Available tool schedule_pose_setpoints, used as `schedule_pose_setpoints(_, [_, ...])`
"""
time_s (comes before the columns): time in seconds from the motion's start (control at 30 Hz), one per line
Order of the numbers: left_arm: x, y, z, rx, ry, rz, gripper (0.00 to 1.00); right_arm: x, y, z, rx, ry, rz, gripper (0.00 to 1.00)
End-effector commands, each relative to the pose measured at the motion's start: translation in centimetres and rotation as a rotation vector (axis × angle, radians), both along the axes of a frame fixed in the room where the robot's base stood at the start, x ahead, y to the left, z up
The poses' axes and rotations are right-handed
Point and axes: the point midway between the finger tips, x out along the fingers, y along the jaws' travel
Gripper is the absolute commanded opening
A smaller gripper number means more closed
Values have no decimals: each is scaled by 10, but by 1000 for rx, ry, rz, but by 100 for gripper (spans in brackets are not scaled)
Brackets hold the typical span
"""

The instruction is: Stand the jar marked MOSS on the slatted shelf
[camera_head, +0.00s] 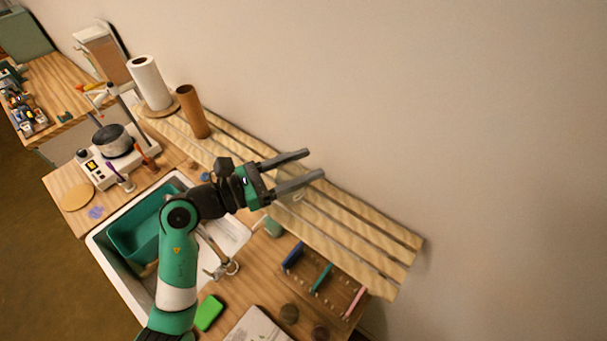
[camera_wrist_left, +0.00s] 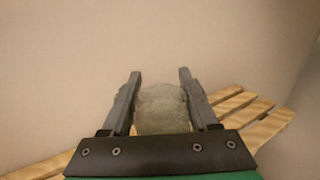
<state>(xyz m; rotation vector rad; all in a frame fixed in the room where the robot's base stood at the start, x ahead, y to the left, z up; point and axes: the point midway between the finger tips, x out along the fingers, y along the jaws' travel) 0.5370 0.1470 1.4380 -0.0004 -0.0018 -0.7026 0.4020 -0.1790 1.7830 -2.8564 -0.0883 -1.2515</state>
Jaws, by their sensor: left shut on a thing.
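My left gripper (camera_head: 297,164) is over the slatted shelf (camera_head: 345,239), its fingers pointing right toward the wall. In the left wrist view the fingers (camera_wrist_left: 160,75) are shut on a pale grey-green, translucent jar (camera_wrist_left: 162,108). No marking on it can be read, so I cannot tell whether it is the MOSS jar. In the head view the jar hardly shows between the fingers. The shelf's wooden slats (camera_wrist_left: 262,130) also show behind and right of the gripper in the left wrist view. My right gripper is out of view.
A cardboard tube (camera_head: 193,112) and a paper roll (camera_head: 149,82) stand at the shelf's far left end. The shelf's right part is bare. Below lie a sink with a teal basin (camera_head: 124,240), a greenish jar (camera_head: 273,227), a rack (camera_head: 340,296) and a green block (camera_head: 208,313).

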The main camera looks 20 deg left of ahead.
Motion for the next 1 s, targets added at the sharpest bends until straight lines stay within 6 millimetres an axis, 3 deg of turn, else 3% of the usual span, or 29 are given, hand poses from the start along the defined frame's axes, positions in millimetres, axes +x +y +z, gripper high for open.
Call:
schedule_pose_setpoints(0.3, [4,-2,-35,-2,1,1,0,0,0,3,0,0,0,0])
schedule_pose_setpoints(0.67, [4,-2,-41,-1,0,1,0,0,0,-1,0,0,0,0])
schedule_pose_setpoints(0.7, [4,-2,-40,-1,0,0,66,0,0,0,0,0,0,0])
schedule_pose_setpoints(0.83, [4,-2,-39,-1,0,0,89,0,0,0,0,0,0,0])
schedule_pose_setpoints(1.0, [4,-2,-39,-1,0,0,90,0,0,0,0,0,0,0])
